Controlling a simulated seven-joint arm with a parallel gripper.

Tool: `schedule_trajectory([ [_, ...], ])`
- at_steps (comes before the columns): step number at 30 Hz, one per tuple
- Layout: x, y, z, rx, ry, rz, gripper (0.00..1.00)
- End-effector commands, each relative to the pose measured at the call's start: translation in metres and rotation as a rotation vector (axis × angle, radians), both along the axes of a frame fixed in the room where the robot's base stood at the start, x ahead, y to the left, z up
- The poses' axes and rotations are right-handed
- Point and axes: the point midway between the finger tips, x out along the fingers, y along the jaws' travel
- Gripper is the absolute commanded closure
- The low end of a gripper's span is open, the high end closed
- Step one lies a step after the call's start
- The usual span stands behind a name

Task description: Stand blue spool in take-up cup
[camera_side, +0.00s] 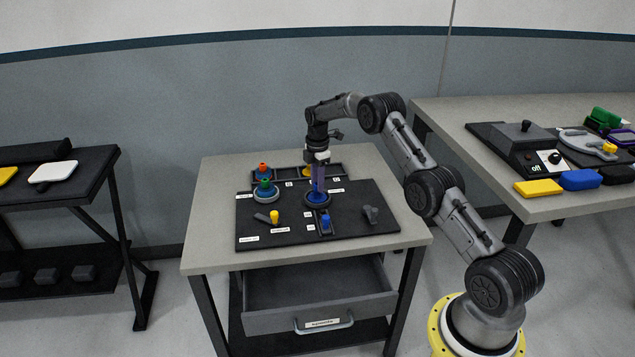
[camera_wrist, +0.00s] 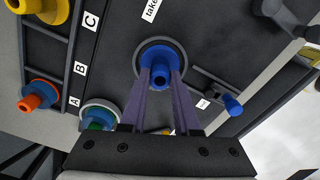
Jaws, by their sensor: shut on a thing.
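The blue spool (camera_side: 317,197) is upright at the round dark take-up cup (camera_side: 309,205) on the black board. In the wrist view the blue spool (camera_wrist: 161,57) shows its hollow top, and its wide flange lies inside the ring of the cup (camera_wrist: 139,58). My gripper (camera_side: 318,187) points down over the cup, its purple fingers shut on the spool's upper part. The gripper (camera_wrist: 160,73) shows in the wrist view with a finger on each side of the spool. I cannot tell whether the flange touches the cup floor.
A green spool (camera_wrist: 97,124) stands on a pale round holder left of the cup. A lettered rack (camera_wrist: 72,60) holds an orange-topped spool (camera_wrist: 32,102) by A and a yellow one (camera_wrist: 50,8) by C. A blue-knobbed part (camera_side: 326,222) sits in front; an open drawer (camera_side: 318,290) is below.

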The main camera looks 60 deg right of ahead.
Motion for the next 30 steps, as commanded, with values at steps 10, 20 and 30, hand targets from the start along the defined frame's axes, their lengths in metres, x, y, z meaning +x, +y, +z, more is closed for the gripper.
schedule_trajectory([
  [10, 0.0, 0.0, -0.003, 0.0, 0.001, 0.0, 0.4],
  [20, 0.0, 0.0, 0.002, 0.0, -0.001, 0.0, 0.4],
  [30, 0.001, 0.0, 0.062, -0.001, -0.003, 0.0, 0.4],
])
